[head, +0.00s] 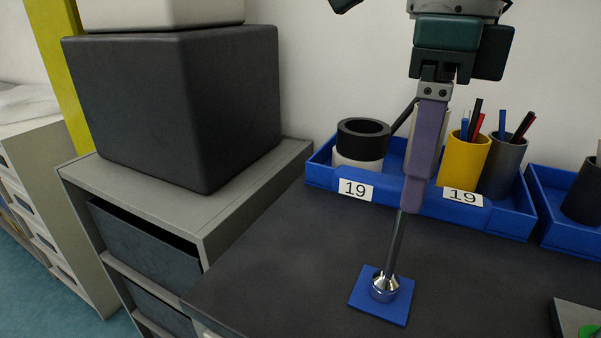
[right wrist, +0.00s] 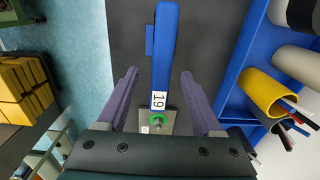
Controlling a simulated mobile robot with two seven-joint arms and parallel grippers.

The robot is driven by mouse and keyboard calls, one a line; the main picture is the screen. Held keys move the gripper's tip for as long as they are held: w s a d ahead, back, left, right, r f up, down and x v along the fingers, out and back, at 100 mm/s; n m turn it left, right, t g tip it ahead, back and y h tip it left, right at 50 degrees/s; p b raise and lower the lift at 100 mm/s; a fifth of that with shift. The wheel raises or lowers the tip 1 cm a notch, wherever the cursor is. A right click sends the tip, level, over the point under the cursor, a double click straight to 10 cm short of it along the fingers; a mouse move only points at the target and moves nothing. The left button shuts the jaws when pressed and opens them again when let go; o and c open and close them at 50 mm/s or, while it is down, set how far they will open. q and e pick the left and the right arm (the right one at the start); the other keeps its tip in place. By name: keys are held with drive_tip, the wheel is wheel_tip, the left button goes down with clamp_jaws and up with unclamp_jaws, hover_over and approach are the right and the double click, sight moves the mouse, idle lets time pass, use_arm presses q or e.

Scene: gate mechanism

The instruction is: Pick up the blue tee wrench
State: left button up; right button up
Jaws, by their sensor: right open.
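The blue tee wrench stands upright. Its blue handle (head: 388,195) carries white "19" tags and is hard to tell from the blue tray behind it. Its grey shaft (head: 395,245) runs down to a chrome socket end on a blue square pad (head: 364,299). My right gripper (head: 412,205) points down at the handle, its near purple finger hiding the middle of the handle. In the right wrist view, the open fingers (right wrist: 158,78) are either side of the blue handle (right wrist: 165,50), with gaps on both sides. My left gripper is not in view.
Just behind the wrench is a blue tray holding a black-and-white roll (head: 361,150), a yellow cup (head: 463,160) and a grey cup (head: 504,165) with pens. A grey plate with a green knob (head: 590,331) lies at the right. A dark box (head: 180,105) stands on a cabinet at the left.

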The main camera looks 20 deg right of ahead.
wheel_tip(320, 180, down, 2)
drive_tip(key=p, duration=0.2)
hover_over(387, 275)
drive_tip(key=f, duration=0.4)
drive_tip(key=shift+w+d+f, duration=0.15)
drive_tip(key=shift+d+f, duration=0.1)
drive_tip(key=shift+f, duration=0.5)
clamp_jaws()
idle(0.5)
